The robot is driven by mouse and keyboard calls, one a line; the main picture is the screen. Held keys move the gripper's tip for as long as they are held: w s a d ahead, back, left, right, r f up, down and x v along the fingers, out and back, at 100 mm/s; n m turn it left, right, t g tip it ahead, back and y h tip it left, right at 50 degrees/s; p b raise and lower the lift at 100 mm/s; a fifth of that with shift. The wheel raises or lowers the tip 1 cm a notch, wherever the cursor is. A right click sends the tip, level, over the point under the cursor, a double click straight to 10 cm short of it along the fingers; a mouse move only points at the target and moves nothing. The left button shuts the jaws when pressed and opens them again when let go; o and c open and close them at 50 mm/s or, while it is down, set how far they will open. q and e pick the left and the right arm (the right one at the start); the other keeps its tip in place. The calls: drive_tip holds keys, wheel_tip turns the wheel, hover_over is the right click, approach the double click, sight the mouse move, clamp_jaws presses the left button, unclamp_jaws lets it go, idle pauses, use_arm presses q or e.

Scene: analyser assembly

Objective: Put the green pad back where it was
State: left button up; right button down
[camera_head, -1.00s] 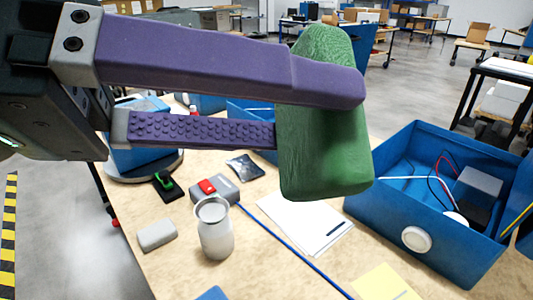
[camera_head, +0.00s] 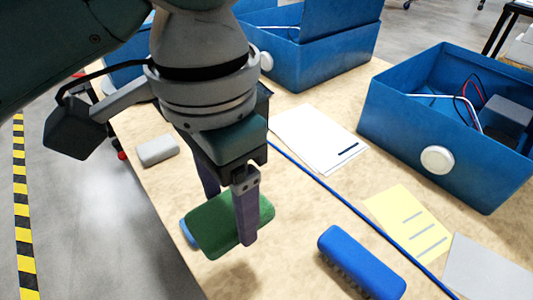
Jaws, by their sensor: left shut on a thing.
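The green pad (camera_head: 213,225) is a rounded block held between the purple fingers of my left gripper (camera_head: 230,215). The gripper points down and is shut on the pad. The pad looks to be a little above the wooden table (camera_head: 235,275), with a shadow below it. A blue thing (camera_head: 188,232) shows in part behind the pad's left end; the pad hides the rest of it. My right gripper is not in view.
A blue brush (camera_head: 360,262) lies to the right of the pad. A grey block (camera_head: 157,150) lies near the left edge. White papers (camera_head: 318,138), a yellow note (camera_head: 410,222) and a blue cable (camera_head: 325,185) lie further right. Open blue boxes (camera_head: 440,110) stand behind.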

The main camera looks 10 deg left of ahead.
use_arm(q)
wheel_tip(320, 180, down, 10)
drive_tip(key=shift+f+b, duration=0.1)
drive_tip(key=shift+b, duration=1.1)
wheel_tip(320, 180, down, 4)
drive_tip(key=shift+f+b, duration=0.2)
drive_tip(key=shift+b, duration=0.6)
